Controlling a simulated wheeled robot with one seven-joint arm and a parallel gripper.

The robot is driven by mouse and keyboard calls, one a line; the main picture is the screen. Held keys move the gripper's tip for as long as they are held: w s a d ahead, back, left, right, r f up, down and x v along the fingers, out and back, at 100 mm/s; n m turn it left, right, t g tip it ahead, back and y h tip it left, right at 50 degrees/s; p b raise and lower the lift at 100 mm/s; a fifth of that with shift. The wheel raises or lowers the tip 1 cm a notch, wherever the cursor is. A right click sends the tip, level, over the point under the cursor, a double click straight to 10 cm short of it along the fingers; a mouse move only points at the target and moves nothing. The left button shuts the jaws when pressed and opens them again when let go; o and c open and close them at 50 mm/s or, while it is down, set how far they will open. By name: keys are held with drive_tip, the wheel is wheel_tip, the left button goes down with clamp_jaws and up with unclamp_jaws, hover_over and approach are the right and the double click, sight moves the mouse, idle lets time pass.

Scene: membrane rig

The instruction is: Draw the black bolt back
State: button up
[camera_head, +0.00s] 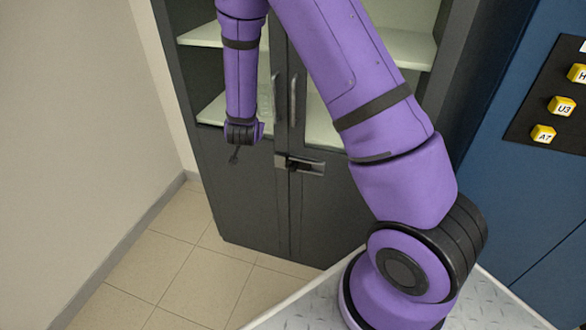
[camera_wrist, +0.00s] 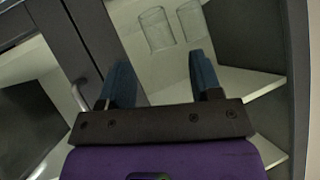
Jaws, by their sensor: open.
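The black bolt (camera_head: 303,165) is a small dark fitting on the front of a dark grey two-door cabinet (camera_head: 255,205), just below the door handles. It lies across or close to the seam between the doors; its exact position is too small to tell. My gripper (camera_head: 235,156) hangs in front of the left door, left of the bolt and apart from it. In the wrist view my gripper (camera_wrist: 160,60) has its two blue fingers wide apart with nothing held between them. The bolt does not show in the wrist view.
Two upright door handles (camera_head: 294,100) flank the seam, and one handle (camera_wrist: 79,97) shows in the wrist view. Clear glasses (camera_wrist: 156,30) stand on a shelf beyond my fingers. A blue panel with yellow buttons (camera_head: 562,105) is at right. Tiled floor (camera_head: 160,270) at left is clear.

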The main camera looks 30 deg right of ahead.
drive_tip(key=s+d+f+h, duration=0.3)
drive_tip(key=f+h, duration=0.1)
drive_tip(key=f, duration=0.8)
drive_tip(key=t+h, duration=0.1)
drive_tip(key=h, duration=0.3)
approach(292, 171)
drive_tip(key=x, duration=0.2)
drive_tip(key=shift+n, duration=0.4)
drive_tip(key=x, duration=0.9)
drive_tip(key=shift+w+d, duration=0.25)
drive_tip(key=shift+w, duration=0.05)
drive_tip(key=shift+r, duration=0.1)
clamp_jaws()
drive_tip(key=shift+s+d, duration=0.75)
drive_tip(key=shift+s, duration=0.25)
drive_tip(key=shift+s+d, duration=0.75)
drive_tip(key=shift+s, duration=0.25)
unclamp_jaws()
drive_tip(key=shift+d, duration=0.1)
